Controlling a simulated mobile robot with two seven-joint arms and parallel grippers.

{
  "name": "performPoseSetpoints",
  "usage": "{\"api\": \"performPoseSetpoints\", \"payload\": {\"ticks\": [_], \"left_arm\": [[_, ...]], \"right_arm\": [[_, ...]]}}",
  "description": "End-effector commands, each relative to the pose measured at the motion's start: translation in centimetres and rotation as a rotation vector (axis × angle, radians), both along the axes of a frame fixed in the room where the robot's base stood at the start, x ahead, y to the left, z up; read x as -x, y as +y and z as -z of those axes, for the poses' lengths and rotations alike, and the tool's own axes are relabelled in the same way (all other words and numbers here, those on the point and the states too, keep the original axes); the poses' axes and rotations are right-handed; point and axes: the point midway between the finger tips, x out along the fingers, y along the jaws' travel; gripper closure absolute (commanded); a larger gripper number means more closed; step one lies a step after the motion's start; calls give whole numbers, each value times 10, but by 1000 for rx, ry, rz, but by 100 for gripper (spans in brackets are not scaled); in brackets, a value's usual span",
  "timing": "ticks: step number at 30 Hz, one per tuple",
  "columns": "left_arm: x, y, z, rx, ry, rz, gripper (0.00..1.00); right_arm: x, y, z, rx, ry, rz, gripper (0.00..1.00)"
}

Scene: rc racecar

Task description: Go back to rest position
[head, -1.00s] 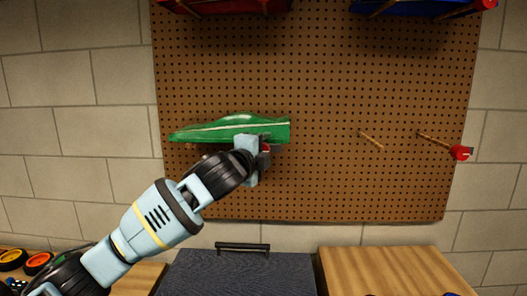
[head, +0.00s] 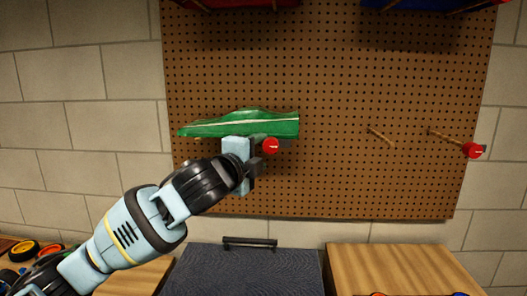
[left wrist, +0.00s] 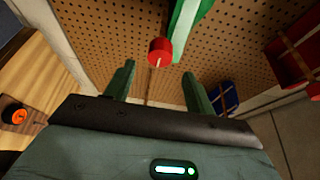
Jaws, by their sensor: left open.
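My left gripper (head: 254,165) is in front of the pegboard, just below the green car body (head: 245,126). The green body rests against the pegboard, with a red-capped peg (head: 271,146) at its lower right edge. In the left wrist view, my left gripper (left wrist: 160,90) is open, with its two fingers apart and nothing between them. The red cap (left wrist: 160,51) and part of the green body (left wrist: 187,18) show beyond the fingertips. My right gripper is not in view.
The brown pegboard (head: 350,188) hangs on a grey block wall. Red and blue items hang along the top. Below are a dark mat (head: 245,275), wooden surfaces (head: 400,270) and wheels (head: 22,250) at lower left.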

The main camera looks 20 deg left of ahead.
Motion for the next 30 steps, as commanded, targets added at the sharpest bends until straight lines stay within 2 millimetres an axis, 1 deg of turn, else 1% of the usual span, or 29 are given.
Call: {"api": "performPoseSetpoints", "payload": {"ticks": [3,15,17,19,20,23,24,26,27,29,30], "left_arm": [[3,1,0,0,1,-1,45],[3,0,1,0,1,0,45],[3,-1,4,5,6,3,45],[2,-4,15,24,22,13,45],[1,-6,23,38,33,19,45],[1,-16,61,109,86,48,45],[1,-20,81,147,114,59,45],[4,-27,111,211,156,75,45],[7,-31,131,254,184,85,45],[12,-36,160,320,226,94,45],[16,-39,179,365,254,96,45]], "right_arm": [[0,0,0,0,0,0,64],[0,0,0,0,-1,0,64],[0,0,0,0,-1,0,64],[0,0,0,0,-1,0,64],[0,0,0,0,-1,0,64],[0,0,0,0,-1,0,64],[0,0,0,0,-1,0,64],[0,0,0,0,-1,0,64],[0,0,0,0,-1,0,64],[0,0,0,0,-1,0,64],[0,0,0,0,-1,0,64]]}}
